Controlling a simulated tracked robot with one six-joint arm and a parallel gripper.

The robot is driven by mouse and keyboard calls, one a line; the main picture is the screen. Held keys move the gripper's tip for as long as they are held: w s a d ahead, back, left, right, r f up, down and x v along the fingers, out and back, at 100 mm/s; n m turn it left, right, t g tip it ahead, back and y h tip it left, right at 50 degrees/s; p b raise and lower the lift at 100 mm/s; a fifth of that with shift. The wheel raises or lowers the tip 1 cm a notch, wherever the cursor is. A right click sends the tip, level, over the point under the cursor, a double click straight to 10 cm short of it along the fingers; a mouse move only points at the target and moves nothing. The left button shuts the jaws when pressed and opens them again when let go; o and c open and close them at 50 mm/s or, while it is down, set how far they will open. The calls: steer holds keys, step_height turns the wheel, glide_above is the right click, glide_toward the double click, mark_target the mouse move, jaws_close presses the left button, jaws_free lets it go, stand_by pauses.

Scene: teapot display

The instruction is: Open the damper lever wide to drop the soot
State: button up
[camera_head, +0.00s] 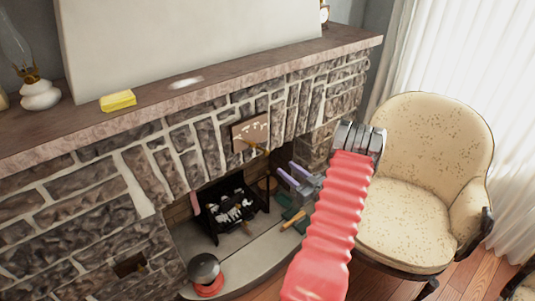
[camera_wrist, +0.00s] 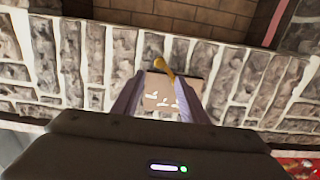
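The damper plate (camera_head: 250,132) is a pale panel with white marks and a dark edge, set in the stone front above the firebox. A brass lever (camera_head: 256,149) sits at its lower edge. In the wrist view the plate (camera_wrist: 163,98) and the lever (camera_wrist: 164,67) show between my two lavender fingers. My gripper (camera_head: 287,170) is right of and below the lever in the head view, apart from it. In the wrist view my gripper (camera_wrist: 164,85) has its fingers spread with nothing held. The lever's far end is hard to make out.
The firebox holds a dark grate (camera_head: 232,208). A stone mantel (camera_head: 210,83) runs above, with a yellow block (camera_head: 118,101) and an oil lamp (camera_head: 40,93). A red-and-black round object (camera_head: 205,274) stands on the hearth. A cream armchair (camera_head: 410,220) is at the right.

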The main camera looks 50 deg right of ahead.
mark_target(268, 153)
steer(key=x, duration=1.4)
steer(key=shift+c, duration=0.4)
steer(key=shift+s, duration=0.1)
jaws_close()
steer(key=shift+d, duration=0.1)
